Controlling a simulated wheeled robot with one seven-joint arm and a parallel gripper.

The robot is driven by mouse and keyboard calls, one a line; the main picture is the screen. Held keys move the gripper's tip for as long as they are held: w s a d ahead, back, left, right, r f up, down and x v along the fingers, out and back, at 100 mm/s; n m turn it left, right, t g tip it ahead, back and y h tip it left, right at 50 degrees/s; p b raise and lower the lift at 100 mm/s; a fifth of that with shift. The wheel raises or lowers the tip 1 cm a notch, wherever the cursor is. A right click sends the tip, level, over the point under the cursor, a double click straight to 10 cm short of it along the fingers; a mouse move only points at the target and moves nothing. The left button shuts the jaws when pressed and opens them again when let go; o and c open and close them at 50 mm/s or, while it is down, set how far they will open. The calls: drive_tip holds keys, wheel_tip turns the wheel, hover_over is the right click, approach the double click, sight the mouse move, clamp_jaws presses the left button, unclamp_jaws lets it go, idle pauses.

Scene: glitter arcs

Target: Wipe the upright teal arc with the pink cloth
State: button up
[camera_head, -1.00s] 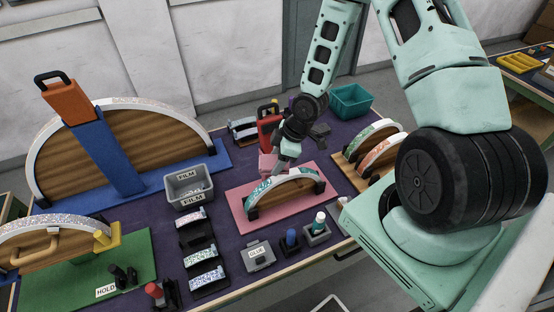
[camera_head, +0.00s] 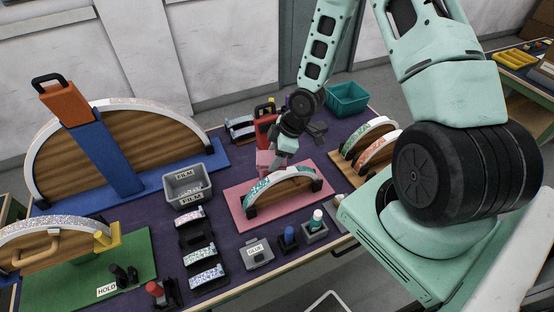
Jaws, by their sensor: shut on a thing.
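The upright teal arc (camera_head: 292,173) stands on a pink base board (camera_head: 237,208) in the middle of the table, held by dark end brackets. Its curved rim is white with teal glitter and its face is wood. My gripper (camera_head: 276,160) is at the arc's back left side, pointing down. It is shut on the pink cloth (camera_head: 263,158), which shows as a small pink patch by the fingers. The fingertips are small and partly hidden, so I cannot tell whether the cloth touches the arc.
A grey film bin (camera_head: 188,187) stands left of the pink board. Two more arcs (camera_head: 375,142) stand on a wooden board to the right. A grey glue box (camera_head: 257,253) and small bottles (camera_head: 316,221) stand in front. A teal crate (camera_head: 346,98) is at the back.

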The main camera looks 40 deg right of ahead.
drive_tip(key=shift+f+b, duration=2.1)
drive_tip(key=shift+f, duration=0.8)
drive_tip(key=shift+f, duration=0.35)
drive_tip(key=shift+d+r, duration=0.1)
drive_tip(key=shift+d, duration=0.05)
drive_tip(key=shift+d+r, duration=0.15)
drive_tip(key=shift+d, duration=0.15)
drive_tip(key=shift+s+d+p, duration=0.15)
drive_tip(key=shift+d+p, duration=0.3)
drive_tip(key=shift+d, duration=0.15)
drive_tip(key=shift+s+d, duration=0.1)
drive_tip(key=shift+d, duration=0.2)
drive_tip(key=shift+s+d+p, duration=0.1)
drive_tip(key=shift+d+p, duration=0.3)
drive_tip(key=shift+d, duration=0.2)
